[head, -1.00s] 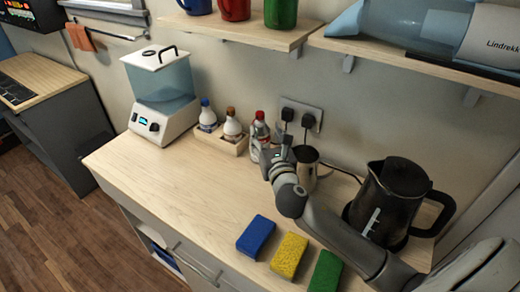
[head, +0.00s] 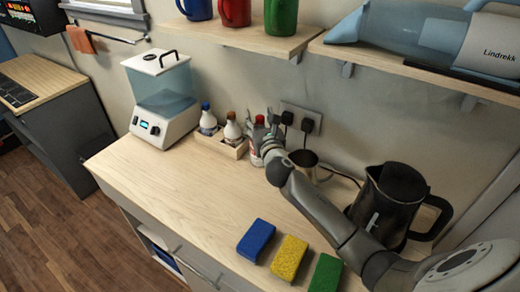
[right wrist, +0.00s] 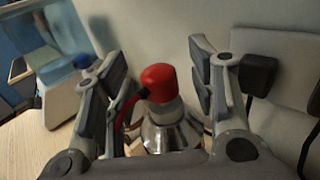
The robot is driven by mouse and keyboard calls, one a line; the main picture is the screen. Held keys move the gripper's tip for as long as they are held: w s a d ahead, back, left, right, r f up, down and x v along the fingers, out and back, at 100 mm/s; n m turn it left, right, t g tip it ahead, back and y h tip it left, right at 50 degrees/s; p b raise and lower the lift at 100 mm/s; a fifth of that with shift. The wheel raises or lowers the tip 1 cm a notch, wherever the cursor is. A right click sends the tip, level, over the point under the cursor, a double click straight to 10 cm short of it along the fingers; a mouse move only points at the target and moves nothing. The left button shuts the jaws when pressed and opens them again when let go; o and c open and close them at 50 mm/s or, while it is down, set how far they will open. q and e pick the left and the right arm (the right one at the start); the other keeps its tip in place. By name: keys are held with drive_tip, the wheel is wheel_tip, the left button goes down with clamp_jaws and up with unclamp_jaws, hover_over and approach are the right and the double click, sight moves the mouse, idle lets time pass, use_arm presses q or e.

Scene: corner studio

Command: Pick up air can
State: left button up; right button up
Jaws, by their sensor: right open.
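In the right wrist view the can's red cap (right wrist: 158,82) and silvery lower body show between two spread fingers. The right gripper (right wrist: 155,62) is open, with a finger on either side of the cap. The cap looks nearer the left finger; I cannot tell whether they touch. My left gripper is not in view.
A black kettle (head: 392,200) stands at right beside my arm. Blue, yellow and green sponges (head: 290,258) lie in front. The counter's left middle (head: 180,185) is clear.

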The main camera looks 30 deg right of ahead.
clamp_jaws()
drive_tip(key=shift+r, duration=0.1)
idle(0.5)
